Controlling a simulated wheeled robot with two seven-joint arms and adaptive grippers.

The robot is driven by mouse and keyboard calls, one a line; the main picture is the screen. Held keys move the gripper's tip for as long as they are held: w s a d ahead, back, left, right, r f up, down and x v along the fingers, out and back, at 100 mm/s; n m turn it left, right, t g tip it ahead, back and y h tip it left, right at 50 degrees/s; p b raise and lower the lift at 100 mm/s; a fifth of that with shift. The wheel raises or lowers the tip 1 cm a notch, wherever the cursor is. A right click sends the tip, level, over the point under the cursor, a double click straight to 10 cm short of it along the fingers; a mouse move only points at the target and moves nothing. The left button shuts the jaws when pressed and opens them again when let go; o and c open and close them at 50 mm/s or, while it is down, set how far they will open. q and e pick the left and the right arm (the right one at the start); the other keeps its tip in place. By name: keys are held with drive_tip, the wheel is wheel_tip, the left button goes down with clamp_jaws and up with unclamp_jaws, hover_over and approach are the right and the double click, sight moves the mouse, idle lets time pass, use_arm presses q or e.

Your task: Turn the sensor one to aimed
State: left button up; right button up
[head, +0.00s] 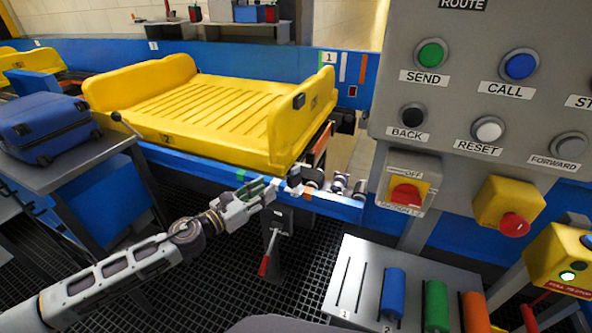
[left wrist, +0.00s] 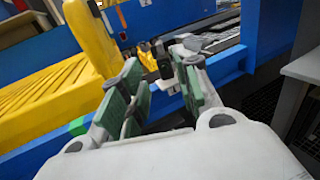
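My left gripper (head: 272,187) reaches in from the left to the conveyor's blue front rail. Its green-padded fingers stand apart with nothing visible between them, also in the left wrist view (left wrist: 155,92). Small grey and dark fittings (head: 338,183) sit on the rail just right of the fingertips. They look like sensor parts, but I cannot tell which is sensor one or which way it is aimed. In the left wrist view a grey-and-dark fitting (left wrist: 187,44) lies just beyond the fingers; I cannot tell whether they touch it. My right gripper is not in view.
A yellow tray (head: 200,105) lies on the conveyor behind the gripper. A lever with a red handle (head: 264,265) hangs below the rail. A grey button panel (head: 460,95) stands at right. A blue suitcase (head: 45,128) lies on a table at left.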

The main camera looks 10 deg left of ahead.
sight(292, 172)
use_arm(q)
drive_tip(key=shift+w+d, duration=0.1)
drive_tip(key=shift+w, duration=0.15)
drive_tip(key=shift+p+x, duration=0.7)
drive_tip(key=shift+x, duration=4.55)
drive_tip(key=shift+p+x, duration=0.3)
drive_tip(key=shift+x, duration=1)
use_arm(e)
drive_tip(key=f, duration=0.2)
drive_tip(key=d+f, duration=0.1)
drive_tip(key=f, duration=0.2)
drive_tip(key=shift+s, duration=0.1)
